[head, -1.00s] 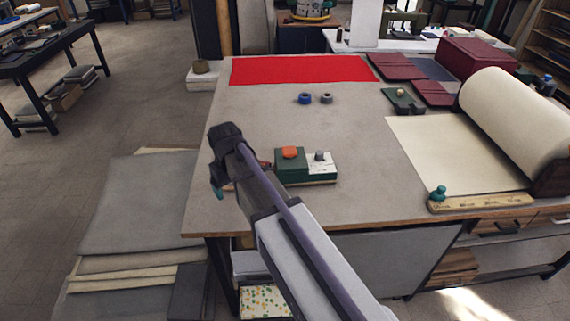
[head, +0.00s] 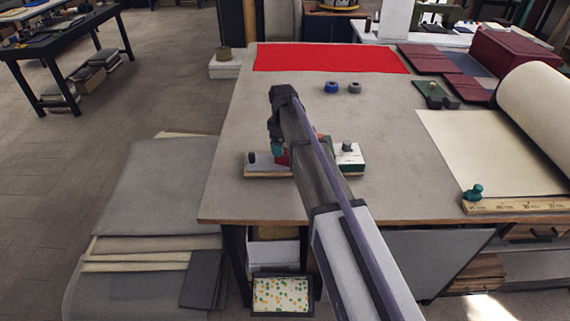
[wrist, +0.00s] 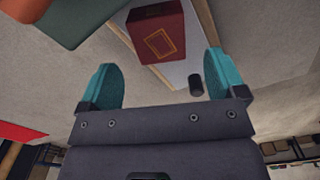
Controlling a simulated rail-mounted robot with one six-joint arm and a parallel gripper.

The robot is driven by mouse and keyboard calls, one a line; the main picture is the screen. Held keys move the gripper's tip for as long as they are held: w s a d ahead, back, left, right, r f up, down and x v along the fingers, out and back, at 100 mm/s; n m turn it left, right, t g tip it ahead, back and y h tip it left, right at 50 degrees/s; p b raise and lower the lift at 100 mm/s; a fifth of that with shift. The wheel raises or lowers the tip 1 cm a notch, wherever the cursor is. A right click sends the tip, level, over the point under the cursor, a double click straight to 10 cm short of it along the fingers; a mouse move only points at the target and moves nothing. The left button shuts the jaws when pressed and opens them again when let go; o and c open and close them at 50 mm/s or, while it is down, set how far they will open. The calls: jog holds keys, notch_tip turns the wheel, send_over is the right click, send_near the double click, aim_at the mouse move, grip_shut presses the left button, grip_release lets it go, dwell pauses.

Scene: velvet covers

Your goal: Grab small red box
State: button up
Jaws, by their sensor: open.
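The small red box (wrist: 157,32) has a gold rectangle on its face and sits on a pale board (wrist: 188,72) with a black knob (wrist: 196,85). In the wrist view it lies ahead of and between my teal fingers. In the head view only a sliver of the red box (head: 283,158) shows beside my arm, on the board (head: 245,167) near the table's front. My gripper (wrist: 158,82) is open and empty, its fingertips apart from the box. In the head view my gripper (head: 277,149) is just above the box; the far finger is hidden.
A green and white block (head: 352,158) stands right of my arm, partly hidden by it. A blue tape roll (head: 331,87) and a grey one (head: 355,88) lie farther back, before the red cloth (head: 330,58). The table's left part is clear.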

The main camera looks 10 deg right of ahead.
aim_at(285, 156)
notch_tip(285, 156, down, 5)
jog(key=b, duration=0.5)
jog(key=shift+f, duration=0.15)
jog(key=shift+r, duration=0.25)
jog(key=c, duration=1.1)
